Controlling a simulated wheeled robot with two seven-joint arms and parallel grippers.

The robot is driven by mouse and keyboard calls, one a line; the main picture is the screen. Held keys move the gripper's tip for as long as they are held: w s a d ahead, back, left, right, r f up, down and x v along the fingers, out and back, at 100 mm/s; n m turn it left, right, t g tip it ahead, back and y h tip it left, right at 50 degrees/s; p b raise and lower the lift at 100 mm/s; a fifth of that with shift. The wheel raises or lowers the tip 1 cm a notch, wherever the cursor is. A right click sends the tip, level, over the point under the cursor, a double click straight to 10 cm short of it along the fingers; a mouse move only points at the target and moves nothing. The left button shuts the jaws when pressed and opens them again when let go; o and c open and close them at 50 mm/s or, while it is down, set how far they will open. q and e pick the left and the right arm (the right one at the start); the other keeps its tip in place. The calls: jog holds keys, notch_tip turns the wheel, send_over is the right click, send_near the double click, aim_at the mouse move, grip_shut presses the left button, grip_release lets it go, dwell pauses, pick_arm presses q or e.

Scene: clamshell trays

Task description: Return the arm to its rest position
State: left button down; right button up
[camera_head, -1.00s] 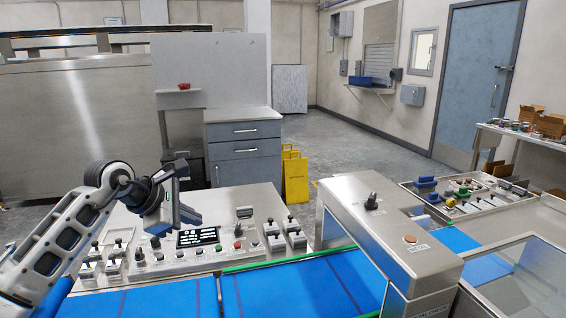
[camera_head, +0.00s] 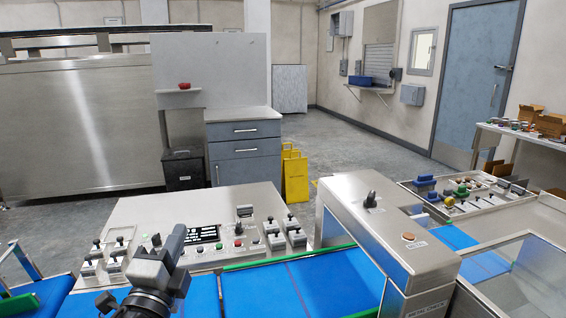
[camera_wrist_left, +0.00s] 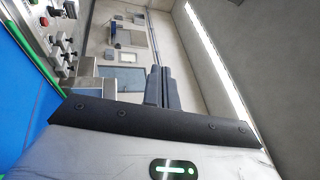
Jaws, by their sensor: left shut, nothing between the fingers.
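My left gripper (camera_head: 176,247) is in front of the near control panel (camera_head: 140,212), over the blue conveyor belt (camera_head: 205,298). In the left wrist view its two dark fingers (camera_wrist_left: 161,88) lie together, shut and empty. The hand hides part of the panel's left half, including some of its buttons and the left of its black display. The arm behind the hand runs out at the bottom edge of the head view. My right gripper is not in view.
A steel metal-detector housing (camera_head: 390,235) spans the belt at right. A second panel (camera_head: 465,195) with coloured knobs stands beyond it. A grey cabinet (camera_head: 244,150) and a yellow floor sign (camera_head: 295,175) stand behind. Open floor lies further back.

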pick_arm(q)
jog(key=s+a+f+n+g+y, duration=0.2)
jog(key=s+a+f+n+g, duration=0.1)
jog(key=s+f+n+g, duration=0.4)
jog(key=s+a+f+n+g+y, duration=0.25)
jog(key=s+f+n, duration=0.2)
jog(key=f, duration=0.35)
jog(key=s+d+f+n+g+h, duration=0.25)
jog(key=s+f+g, duration=0.2)
jog(key=s, duration=0.45)
jog(key=s+d+f+n+g+h, duration=0.1)
jog(key=s+f+n+g, duration=0.3)
jog(key=s, duration=0.4)
jog(key=w+d+f+t+h+b, duration=0.1)
jog(key=w+d+f+t+b, duration=0.2)
jog(key=f, duration=0.3)
jog(key=w+d+f+m+t+h+b, duration=0.1)
jog(key=w+d+f+t+b, duration=0.2)
jog(key=f+t+b, duration=0.1)
jog(key=shift+w+d+f+h+b, duration=0.2)
jog(key=shift+f+h+b, duration=0.15)
jog(key=shift+f, duration=0.55)
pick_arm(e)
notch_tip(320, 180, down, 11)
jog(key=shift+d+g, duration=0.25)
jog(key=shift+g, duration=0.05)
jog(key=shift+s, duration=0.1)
